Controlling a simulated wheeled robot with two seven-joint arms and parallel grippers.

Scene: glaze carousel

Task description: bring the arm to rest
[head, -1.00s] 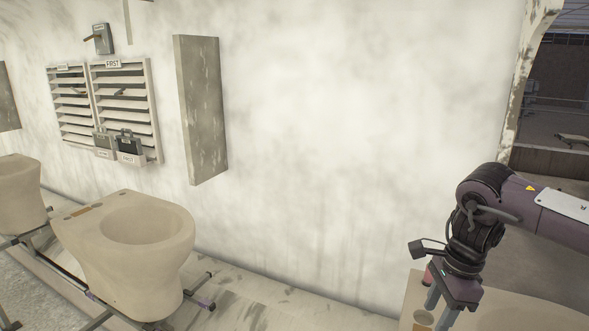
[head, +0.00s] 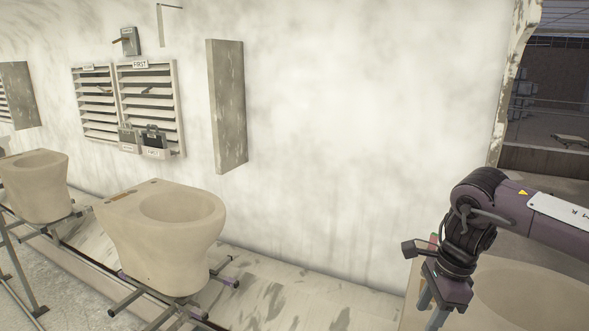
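My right arm comes in from the right. Its gripper (head: 428,312) points down at the lower edge of the head view. Its two grey fingers stand apart with nothing seen between them. It hangs over or just in front of a beige ceramic piece (head: 530,305) with a wide round opening, which the frame cuts off at the bottom right. I cannot tell if the fingers touch it. My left gripper is out of view.
Toilet-shaped beige pieces (head: 165,245) stand on a metal rail frame (head: 130,285) at the left. Slatted racks (head: 150,95) and a narrow panel (head: 227,105) are on the pale wall (head: 340,120). An open doorway (head: 545,110) is at the right.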

